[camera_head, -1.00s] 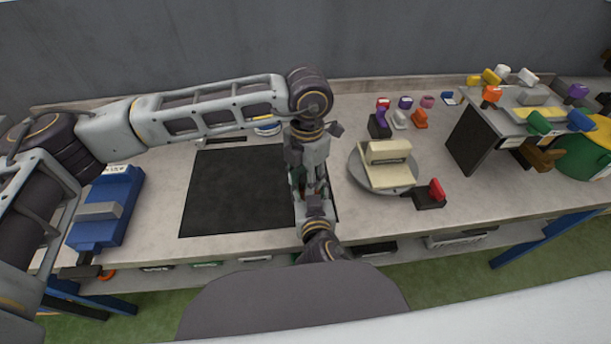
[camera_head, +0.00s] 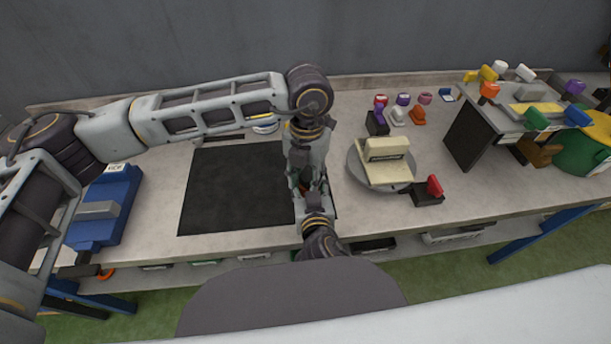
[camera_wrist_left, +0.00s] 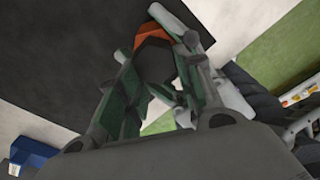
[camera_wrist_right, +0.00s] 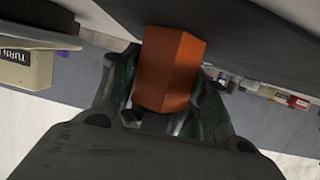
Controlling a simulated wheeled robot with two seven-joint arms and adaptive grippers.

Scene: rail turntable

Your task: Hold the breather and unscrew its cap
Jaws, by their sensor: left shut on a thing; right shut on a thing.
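The breather (camera_wrist_right: 168,68) shows in the right wrist view as an orange six-sided body between the fingers of my right gripper (camera_wrist_right: 165,115), which is shut on it. In the left wrist view, a dark faceted piece (camera_wrist_left: 154,62), apparently the cap, sits between the fingers of my left gripper (camera_wrist_left: 150,92), which is shut on it; orange shows just beyond it. In the head view my left gripper (camera_head: 305,183) points down and meets my right gripper (camera_head: 313,200) from above. The fingers hide most of the breather there, and the joint between body and cap cannot be made out.
A black mat (camera_head: 235,190) lies left of the grippers, with a blue device (camera_head: 105,210) farther left. To the right stand a round grey turntable (camera_head: 360,178) carrying a cream block (camera_head: 388,160), a red-switched dark box (camera_head: 428,193) and a shelf (camera_head: 475,135) with coloured pieces.

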